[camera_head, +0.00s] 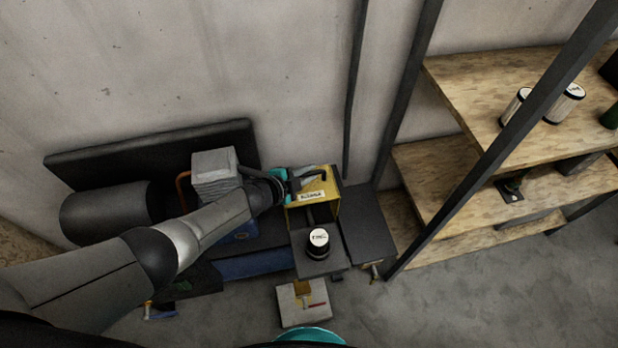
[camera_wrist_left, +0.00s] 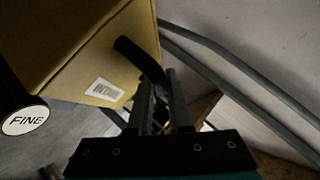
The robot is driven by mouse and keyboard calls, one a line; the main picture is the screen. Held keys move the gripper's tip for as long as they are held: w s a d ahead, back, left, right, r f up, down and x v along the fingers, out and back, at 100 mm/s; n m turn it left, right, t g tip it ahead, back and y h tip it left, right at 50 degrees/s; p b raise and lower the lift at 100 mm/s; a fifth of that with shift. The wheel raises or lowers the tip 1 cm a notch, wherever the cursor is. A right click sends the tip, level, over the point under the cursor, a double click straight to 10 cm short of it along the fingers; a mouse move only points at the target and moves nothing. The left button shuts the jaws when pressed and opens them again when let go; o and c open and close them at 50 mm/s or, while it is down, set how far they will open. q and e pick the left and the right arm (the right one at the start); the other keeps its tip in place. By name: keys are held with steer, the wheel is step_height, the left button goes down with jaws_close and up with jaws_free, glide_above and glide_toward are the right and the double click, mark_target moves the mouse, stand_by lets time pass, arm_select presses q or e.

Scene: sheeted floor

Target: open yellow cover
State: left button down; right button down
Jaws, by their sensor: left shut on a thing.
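The yellow cover (camera_head: 322,186) is a box-like hood with a white label, on a dark machine against the wall. In the left wrist view the yellow cover (camera_wrist_left: 85,45) fills the upper left, with a black bar handle (camera_wrist_left: 138,58) sticking out from it. My left gripper (camera_head: 298,184) reaches in from the left at the cover's upper left side. In the wrist view my left gripper's fingers (camera_wrist_left: 166,100) are closed around the handle's end. The exact contact is dark and partly hidden. My right gripper is not in view.
A dark jar with a white lid (camera_head: 319,238) stands in front of the cover; its lid reads FINE in the wrist view (camera_wrist_left: 24,120). A grey stacked block (camera_head: 213,170) stands left. Wooden shelves (camera_head: 480,185) with a dark post (camera_head: 440,190) are at right. Floor at lower right is clear.

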arm_select(q)
steer(key=shift+w+a+f+b, duration=0.15)
steer(key=shift+w+f+b, duration=0.05)
steer(key=shift+w, duration=0.25)
steer(key=shift+w+a+f+b, duration=0.1)
steer(key=shift+w+f+b, duration=0.1)
steer(key=shift+w, duration=0.2)
steer(key=c, duration=0.8)
jaws_free()
steer(key=shift+c, duration=0.2)
